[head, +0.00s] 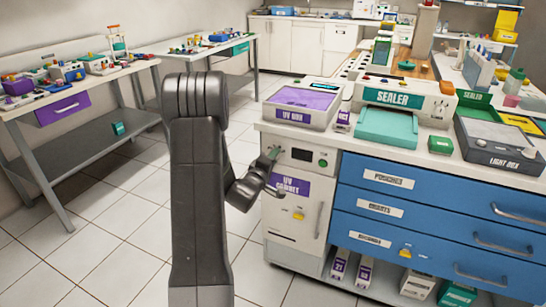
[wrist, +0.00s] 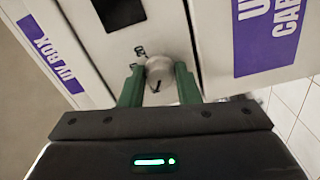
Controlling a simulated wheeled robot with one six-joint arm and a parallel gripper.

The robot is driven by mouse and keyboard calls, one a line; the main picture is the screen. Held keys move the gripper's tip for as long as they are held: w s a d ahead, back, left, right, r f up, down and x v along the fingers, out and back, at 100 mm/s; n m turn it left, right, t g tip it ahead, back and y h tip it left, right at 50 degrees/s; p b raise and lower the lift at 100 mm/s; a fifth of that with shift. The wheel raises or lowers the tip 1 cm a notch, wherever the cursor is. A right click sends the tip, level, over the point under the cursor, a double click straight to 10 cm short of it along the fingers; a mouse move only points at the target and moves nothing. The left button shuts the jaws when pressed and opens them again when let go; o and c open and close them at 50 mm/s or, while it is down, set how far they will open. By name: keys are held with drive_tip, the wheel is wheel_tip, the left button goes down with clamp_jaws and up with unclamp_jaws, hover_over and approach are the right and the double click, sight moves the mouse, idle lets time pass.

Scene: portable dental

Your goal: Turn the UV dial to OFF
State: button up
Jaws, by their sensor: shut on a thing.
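The UV cabinet (head: 312,215) is a white unit with a purple label, at the left end of the blue drawer counter. Its dial (wrist: 161,68) is a small round grey-white knob on the upper panel, with a dark mark on its face and small black markings beside it. My gripper (wrist: 160,88) has its two green fingers on either side of the dial, shut on it. In the head view my gripper (head: 270,161) is at the panel's left side, and the dial is mostly hidden there. I cannot read the dial's setting.
A dark display (head: 302,155) and a green button (head: 322,163) sit right of the dial. The cabinet door has a vertical handle (head: 319,219). A UV box (head: 301,102) and a sealer (head: 400,97) stand on the counter above. The tiled floor to the left is clear.

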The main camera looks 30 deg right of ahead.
drive_tip(key=shift+n, duration=0.3)
drive_tip(key=o, duration=1)
drive_tip(key=shift+a, duration=0.1)
drive_tip(key=v, duration=1.3)
drive_tip(key=shift+s+a+p, duration=0.2)
drive_tip(key=shift+s+p, duration=0.1)
drive_tip(key=shift+s, duration=0.05)
drive_tip(key=shift+w+d, duration=0.1)
drive_tip(key=x, duration=1.3)
drive_tip(key=shift+w+d, duration=0.2)
drive_tip(key=shift+w, duration=0.05)
